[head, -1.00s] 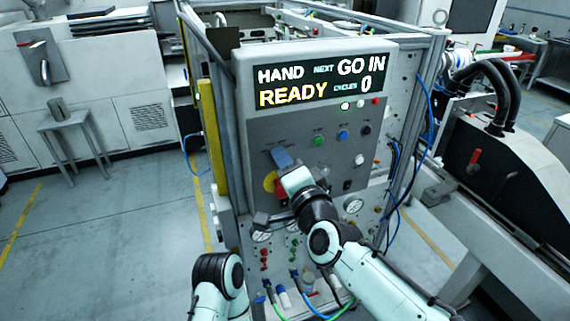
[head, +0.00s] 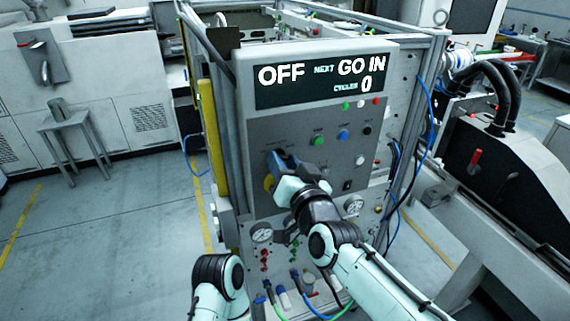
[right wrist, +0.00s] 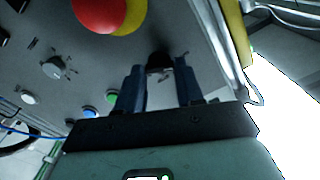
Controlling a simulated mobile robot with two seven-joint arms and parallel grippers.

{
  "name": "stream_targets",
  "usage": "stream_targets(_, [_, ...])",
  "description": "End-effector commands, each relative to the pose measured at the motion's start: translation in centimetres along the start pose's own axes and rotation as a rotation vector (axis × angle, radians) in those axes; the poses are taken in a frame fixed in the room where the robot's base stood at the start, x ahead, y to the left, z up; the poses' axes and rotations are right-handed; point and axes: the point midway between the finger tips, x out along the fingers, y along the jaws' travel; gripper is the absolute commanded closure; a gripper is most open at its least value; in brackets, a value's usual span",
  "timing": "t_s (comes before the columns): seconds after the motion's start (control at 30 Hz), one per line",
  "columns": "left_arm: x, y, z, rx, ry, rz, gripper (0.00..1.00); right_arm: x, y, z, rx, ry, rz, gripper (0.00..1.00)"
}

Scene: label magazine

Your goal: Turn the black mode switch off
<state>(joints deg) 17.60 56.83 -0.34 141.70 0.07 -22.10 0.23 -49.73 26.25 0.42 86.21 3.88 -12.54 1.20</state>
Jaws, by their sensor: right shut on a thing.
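The black mode switch (right wrist: 160,62) sits on the grey panel between the two fingertips of my right gripper (right wrist: 160,80) in the right wrist view. The gripper is shut on it. In the head view my right gripper (head: 283,163) is at the left part of the panel and hides the switch. The display (head: 320,77) above reads "OFF", "NEXT GO IN" and "CYCLES 0". Only part of my left arm shows at the bottom; its gripper is out of view.
A red mushroom button (right wrist: 100,12) on a yellow base is close to the switch; its yellow base (head: 269,183) shows beside my gripper. Green (head: 318,141), blue (head: 342,135) and black (head: 367,130) buttons are to the right. Gauges and hoses are below.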

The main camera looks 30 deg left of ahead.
Motion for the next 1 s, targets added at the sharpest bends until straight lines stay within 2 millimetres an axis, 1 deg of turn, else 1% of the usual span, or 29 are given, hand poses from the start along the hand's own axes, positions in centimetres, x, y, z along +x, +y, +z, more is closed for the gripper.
stream_targets(0.23, [0.03, -0.01, 0.01, 0.000, 0.000, 0.000, 1.00, -0.02, -0.03, -0.19, -0.046, 0.004, 0.000, 0.94])
stream_targets(0.63, [0.02, -0.01, 0.01, 0.000, 0.000, 0.000, 1.00, -0.02, -0.05, -0.22, -0.050, 0.005, -0.001, 0.94])
stream_targets(0.67, [0.02, -0.01, 0.01, 0.000, 0.000, 0.000, 1.00, -0.02, -0.05, -0.22, -0.050, 0.005, -0.001, 0.57])
stream_targets(0.7, [0.02, -0.01, 0.01, 0.000, 0.000, 0.000, 1.00, -0.02, -0.05, -0.22, -0.049, 0.005, -0.001, 0.44])
stream_targets(0.73, [0.02, -0.01, 0.01, 0.000, 0.000, 0.000, 1.00, -0.02, -0.05, -0.20, -0.049, 0.004, -0.001, 0.38])
stream_targets(1.0, [0.05, -0.02, 0.02, 0.000, 0.000, 0.000, 1.00, -0.04, -0.04, -0.08, -0.048, 0.002, 0.000, 0.38])
